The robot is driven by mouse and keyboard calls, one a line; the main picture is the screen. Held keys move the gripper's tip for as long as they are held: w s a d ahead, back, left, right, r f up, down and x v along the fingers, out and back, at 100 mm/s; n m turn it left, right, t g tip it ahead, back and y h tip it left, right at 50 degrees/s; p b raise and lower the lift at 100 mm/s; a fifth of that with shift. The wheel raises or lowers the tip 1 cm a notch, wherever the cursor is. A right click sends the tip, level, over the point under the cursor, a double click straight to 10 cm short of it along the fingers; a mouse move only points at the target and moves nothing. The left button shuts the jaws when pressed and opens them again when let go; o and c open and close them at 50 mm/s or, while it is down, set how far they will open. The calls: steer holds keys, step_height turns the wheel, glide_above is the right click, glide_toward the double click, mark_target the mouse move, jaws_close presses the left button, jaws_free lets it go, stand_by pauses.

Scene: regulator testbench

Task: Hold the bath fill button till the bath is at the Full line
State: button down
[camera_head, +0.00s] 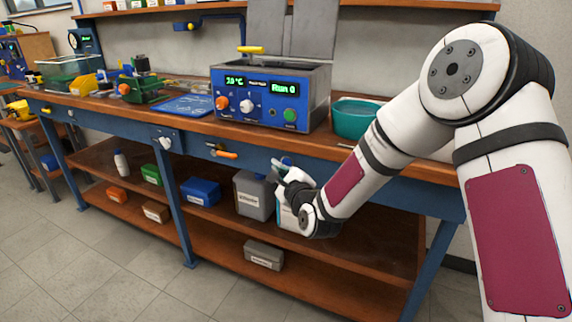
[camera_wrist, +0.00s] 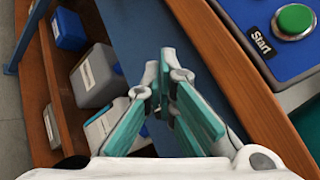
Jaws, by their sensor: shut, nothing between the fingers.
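The blue bath unit (camera_head: 258,115) stands on the bench, its metal lids raised. Its displays appear to read "7.0 °C" and "Run 0". Its front has an orange knob (camera_head: 222,103), a white knob (camera_head: 247,106), a small dark control (camera_head: 272,112) and a green button (camera_head: 290,115). In the wrist view the green button (camera_wrist: 294,19) has a "Start" label. I cannot make out a fill label, the Full line or the water level. My gripper (camera_head: 283,164) is shut and empty in front of the bench edge, below the panel. Its teal fingers (camera_wrist: 166,65) touch nothing visible.
The wooden bench top (camera_head: 188,113) overhangs a blue apron with an orange handle (camera_head: 222,152). A teal basin (camera_head: 352,117) stands right of the unit, near my arm. A grey container (camera_head: 253,196) and a blue bin (camera_head: 200,191) sit on the shelf below. The floor in front is clear.

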steer(key=shift+w+d, duration=0.1)
steer(key=shift+w, duration=0.05)
stand_by(0.5)
steer(key=shift+w, duration=0.25)
steer(key=shift+w+d+b, duration=0.25)
steer(key=shift+w+b, duration=0.2)
steer(key=shift+w, duration=0.05)
stand_by(6.6)
